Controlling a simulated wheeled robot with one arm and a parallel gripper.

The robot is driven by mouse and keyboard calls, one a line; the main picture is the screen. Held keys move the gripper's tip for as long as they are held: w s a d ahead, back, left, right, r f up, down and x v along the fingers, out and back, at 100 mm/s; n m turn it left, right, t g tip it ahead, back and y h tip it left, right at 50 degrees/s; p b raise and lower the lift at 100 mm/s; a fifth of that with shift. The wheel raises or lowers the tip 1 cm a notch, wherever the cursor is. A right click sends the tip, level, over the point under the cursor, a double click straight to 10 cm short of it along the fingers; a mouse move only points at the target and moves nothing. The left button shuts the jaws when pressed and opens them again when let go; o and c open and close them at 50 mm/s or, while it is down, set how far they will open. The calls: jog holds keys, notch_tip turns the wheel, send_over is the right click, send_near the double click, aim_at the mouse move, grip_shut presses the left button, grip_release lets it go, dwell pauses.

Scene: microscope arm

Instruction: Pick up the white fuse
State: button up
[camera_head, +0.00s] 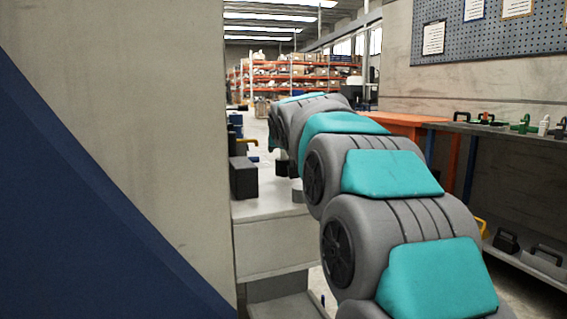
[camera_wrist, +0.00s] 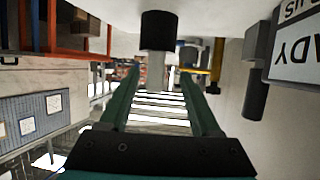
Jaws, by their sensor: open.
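In the wrist view, which looks upside down, my gripper (camera_wrist: 160,74) is open, with its two dark green fingers apart. A pale, whitish upright piece with a black cylindrical end (camera_wrist: 158,31) stands just ahead, roughly in line with the gap between the fingertips. It looks like the white fuse (camera_wrist: 156,70), though I cannot be sure. I cannot tell whether the fingertips are beside it or short of it; no contact shows. In the head view my arm hides the gripper, and I cannot pick out the fuse.
A grey worktop (camera_head: 262,207) holds a black box (camera_head: 243,178) and a yellow-handled item (camera_head: 247,143). In the wrist view, a yellow part (camera_wrist: 216,73) and a dark cylinder (camera_wrist: 255,100) stand right of the fingers. A concrete wall (camera_head: 150,100) blocks the left in the head view.

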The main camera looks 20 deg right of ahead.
aim_at(283, 153)
jog(key=shift+d+x, duration=0.15)
jog(key=shift+x, duration=1.65)
jog(key=shift+d+x, duration=0.1)
jog(key=shift+x, duration=1.7)
jog(key=shift+s, duration=0.15)
grip_shut()
